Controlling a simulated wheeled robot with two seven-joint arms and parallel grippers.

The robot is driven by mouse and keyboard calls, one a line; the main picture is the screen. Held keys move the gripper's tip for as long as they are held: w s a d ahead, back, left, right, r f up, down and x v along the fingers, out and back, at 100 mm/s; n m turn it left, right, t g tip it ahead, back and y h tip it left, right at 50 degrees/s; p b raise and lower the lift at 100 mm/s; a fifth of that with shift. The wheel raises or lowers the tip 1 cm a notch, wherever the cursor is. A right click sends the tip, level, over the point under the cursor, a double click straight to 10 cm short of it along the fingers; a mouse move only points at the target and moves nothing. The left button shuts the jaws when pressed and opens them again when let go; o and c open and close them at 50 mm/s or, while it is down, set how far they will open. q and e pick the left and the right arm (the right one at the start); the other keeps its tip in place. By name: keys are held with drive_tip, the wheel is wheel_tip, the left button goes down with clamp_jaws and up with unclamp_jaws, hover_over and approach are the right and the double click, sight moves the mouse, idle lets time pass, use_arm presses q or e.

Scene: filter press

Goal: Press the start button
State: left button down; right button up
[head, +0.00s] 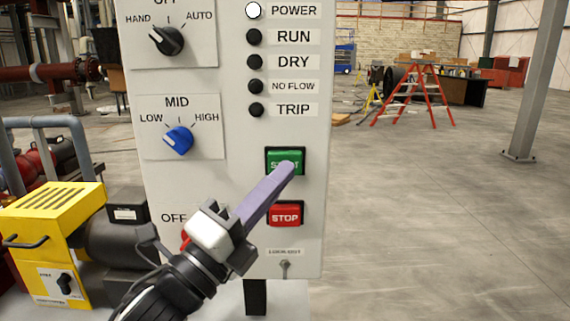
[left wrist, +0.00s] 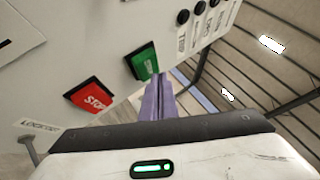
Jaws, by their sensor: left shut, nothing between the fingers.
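The green START button (head: 281,157) is on the right side of the grey control panel (head: 235,190), above the red STOP button (head: 285,214). My left gripper (head: 289,168) is shut and empty, its purple fingers pointing up and right. In the head view the fingertips overlap the lower right of the START button and hide part of its label. In the left wrist view, the fingers (left wrist: 157,98) end close beside the START button (left wrist: 146,66), with the STOP button (left wrist: 94,98) to their left. I cannot tell whether the tips touch the button. My right gripper is not in view.
Above START is a column of lamps; the POWER lamp (head: 253,10) is white, the others dark. A blue knob (head: 178,141) and black knob (head: 166,40) are left. A lock-out toggle (head: 285,266) is below STOP. A yellow machine (head: 50,220) stands left; open floor lies right.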

use_arm(q)
drive_tip(key=shift+w, duration=0.25)
drive_tip(key=shift+w, duration=0.6)
idle(0.8)
drive_tip(key=shift+s+p, duration=0.3)
drive_tip(key=shift+s, duration=0.7)
drive_tip(key=s, duration=0.5)
drive_tip(key=shift+p, duration=0.35)
idle(0.3)
